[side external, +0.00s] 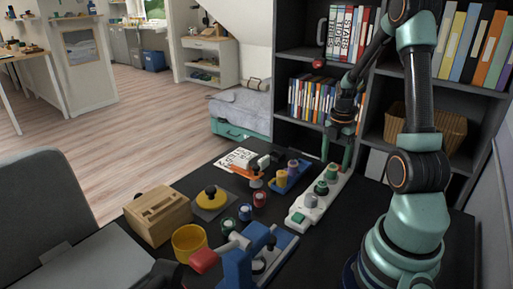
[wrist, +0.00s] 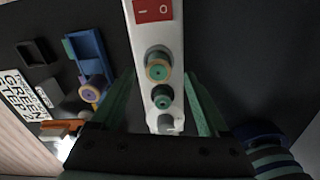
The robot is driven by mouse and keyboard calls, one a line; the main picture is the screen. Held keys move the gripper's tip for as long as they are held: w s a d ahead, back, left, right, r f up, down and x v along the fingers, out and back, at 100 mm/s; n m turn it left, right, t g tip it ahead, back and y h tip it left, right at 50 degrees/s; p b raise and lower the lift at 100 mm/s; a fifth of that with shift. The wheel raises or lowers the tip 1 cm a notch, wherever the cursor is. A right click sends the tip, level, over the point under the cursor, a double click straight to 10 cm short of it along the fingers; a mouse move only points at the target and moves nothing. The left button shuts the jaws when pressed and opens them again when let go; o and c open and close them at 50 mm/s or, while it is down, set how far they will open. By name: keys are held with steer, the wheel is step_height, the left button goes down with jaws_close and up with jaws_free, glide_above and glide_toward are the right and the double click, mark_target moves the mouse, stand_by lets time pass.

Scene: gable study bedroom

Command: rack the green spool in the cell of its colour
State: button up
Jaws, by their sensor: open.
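A long white strip (side external: 309,204) lies on the dark desk with round green pieces on it, a nearer one (side external: 321,187) and a farther one (side external: 331,173). In the wrist view the white strip (wrist: 146,28) carries a green-and-tan round piece (wrist: 158,66) and a dark green spool-like piece (wrist: 162,97). A blue rack (side external: 277,187) to its left holds a yellow spool (side external: 282,178) and a purple spool (side external: 293,168). It also shows in the wrist view (wrist: 88,48), with a green patch. My gripper (wrist: 160,98) is open, its fingers above and either side of the strip, holding nothing.
A wooden box (side external: 157,216), yellow cup (side external: 188,242) and blue clamp-like tool (side external: 240,266) occupy the front desk. Shelves (side external: 290,60) rise behind.

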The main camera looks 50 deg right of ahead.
mark_target(333, 166)
steer(key=shift+w+d+f, duration=0.1)
steer(key=shift+f, duration=1.7)
jaws_close()
steer(key=shift+r, duration=0.15)
